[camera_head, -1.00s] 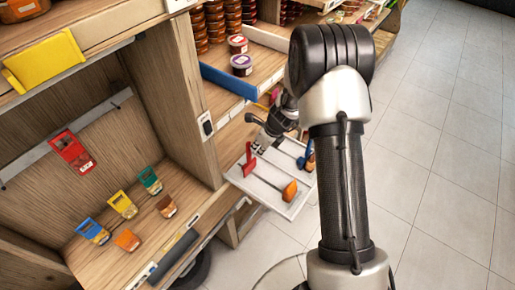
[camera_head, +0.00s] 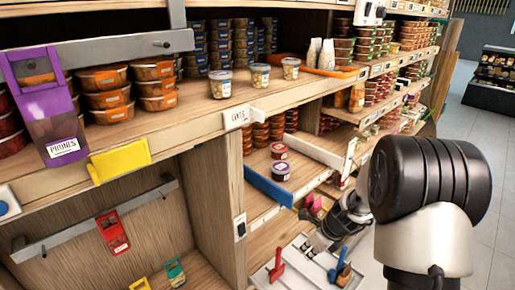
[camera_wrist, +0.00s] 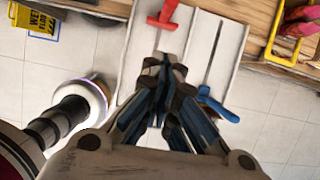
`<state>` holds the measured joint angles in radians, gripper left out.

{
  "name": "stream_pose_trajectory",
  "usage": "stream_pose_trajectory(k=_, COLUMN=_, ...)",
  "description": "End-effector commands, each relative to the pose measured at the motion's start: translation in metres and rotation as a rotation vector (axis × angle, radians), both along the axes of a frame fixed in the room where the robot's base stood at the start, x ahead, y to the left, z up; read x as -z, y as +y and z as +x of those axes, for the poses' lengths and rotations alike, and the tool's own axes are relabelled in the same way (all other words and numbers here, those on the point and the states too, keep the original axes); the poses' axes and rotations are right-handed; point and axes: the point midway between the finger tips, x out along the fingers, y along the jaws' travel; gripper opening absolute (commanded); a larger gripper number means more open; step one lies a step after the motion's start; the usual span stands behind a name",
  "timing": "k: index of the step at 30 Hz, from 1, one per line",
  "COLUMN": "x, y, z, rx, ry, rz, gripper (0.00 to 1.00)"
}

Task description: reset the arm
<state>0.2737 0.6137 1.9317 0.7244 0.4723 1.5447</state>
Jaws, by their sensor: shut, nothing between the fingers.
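My arm (camera_head: 428,190) rises at the right of the head view, its black joint large in the foreground. My gripper (camera_head: 308,247) is above the white tray (camera_head: 262,276) beside the shelf, near the bottom edge. In the wrist view my gripper (camera_wrist: 165,62) is shut and empty, its fingertips together over the tray (camera_wrist: 232,45). A red-handled tool (camera_wrist: 163,15) lies just beyond the fingertips and a blue-handled tool (camera_wrist: 216,105) lies to their right. The red handle (camera_head: 276,266) and blue handle (camera_head: 341,262) also show in the head view. The tray's lower part is cut off there.
Wooden shelves (camera_head: 205,122) with stacked food tubs fill the left and middle. Three small jars (camera_head: 260,76) stand on the upper shelf. A blue divider (camera_head: 268,187) edges the lower shelf. Open tiled floor (camera_head: 492,140) lies at the right.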

Motion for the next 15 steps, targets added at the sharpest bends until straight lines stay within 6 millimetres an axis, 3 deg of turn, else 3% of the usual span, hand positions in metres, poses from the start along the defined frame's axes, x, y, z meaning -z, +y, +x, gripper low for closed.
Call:
stream_pose_trajectory(k=5, x=-0.035, y=0.02, z=-0.015, rx=-0.261, ry=-0.083, rz=-0.081, gripper=0.0)
stream_pose_trajectory(k=8, x=-0.063, y=0.038, z=-0.04, rx=-0.522, ry=-0.154, rz=-0.17, gripper=0.0)
stream_pose_trajectory(k=15, x=-0.106, y=0.07, z=-0.124, rx=-1.169, ry=-0.294, rz=-0.423, gripper=0.0)
